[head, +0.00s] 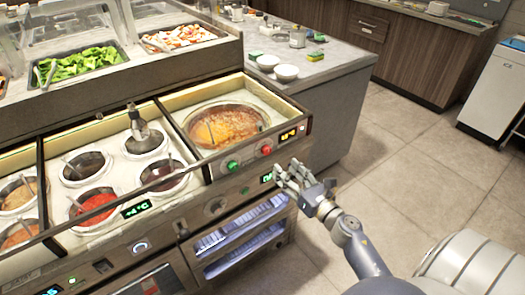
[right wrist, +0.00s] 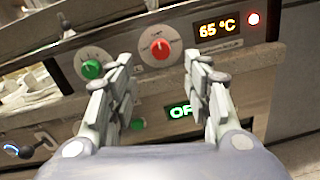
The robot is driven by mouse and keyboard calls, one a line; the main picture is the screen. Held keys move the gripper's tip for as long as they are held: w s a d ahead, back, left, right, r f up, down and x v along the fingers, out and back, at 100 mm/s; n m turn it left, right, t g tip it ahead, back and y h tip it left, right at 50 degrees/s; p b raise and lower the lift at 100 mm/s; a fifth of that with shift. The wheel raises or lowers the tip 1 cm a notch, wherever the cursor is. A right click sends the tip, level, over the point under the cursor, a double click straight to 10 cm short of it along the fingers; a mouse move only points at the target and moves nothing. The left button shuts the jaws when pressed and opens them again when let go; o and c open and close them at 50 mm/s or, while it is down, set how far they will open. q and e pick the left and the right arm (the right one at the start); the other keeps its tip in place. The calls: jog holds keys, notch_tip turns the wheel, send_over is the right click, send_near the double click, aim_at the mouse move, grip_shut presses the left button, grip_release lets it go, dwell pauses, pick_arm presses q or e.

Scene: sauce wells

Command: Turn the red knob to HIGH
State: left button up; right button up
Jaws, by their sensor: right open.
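The red knob (head: 266,150) is on the front panel of the counter, right of a green knob (head: 232,166). In the right wrist view the red knob (right wrist: 160,48) sits on a white dial with a pale pointer line; the dial's words are too small to read. My right gripper (head: 287,172) is open and empty, just in front of the panel and below the red knob. In the right wrist view its fingers (right wrist: 158,78) stand apart on either side below the knob, not touching it. My left gripper is not in view.
A display reading 65 °C (right wrist: 219,28) and a red light (right wrist: 253,19) are right of the knob. The green knob (right wrist: 92,69) is close to the left finger. A soup pan (head: 226,125) sits above the panel. Floor (head: 410,170) at right is clear.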

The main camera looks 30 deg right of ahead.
aim_at(268, 152)
jog(key=w+p, duration=0.1)
jog(key=w, duration=0.8)
jog(key=shift+w+a, duration=0.1)
jog(key=shift+w, duration=0.05)
jog(key=shift+f, duration=0.1)
grip_shut()
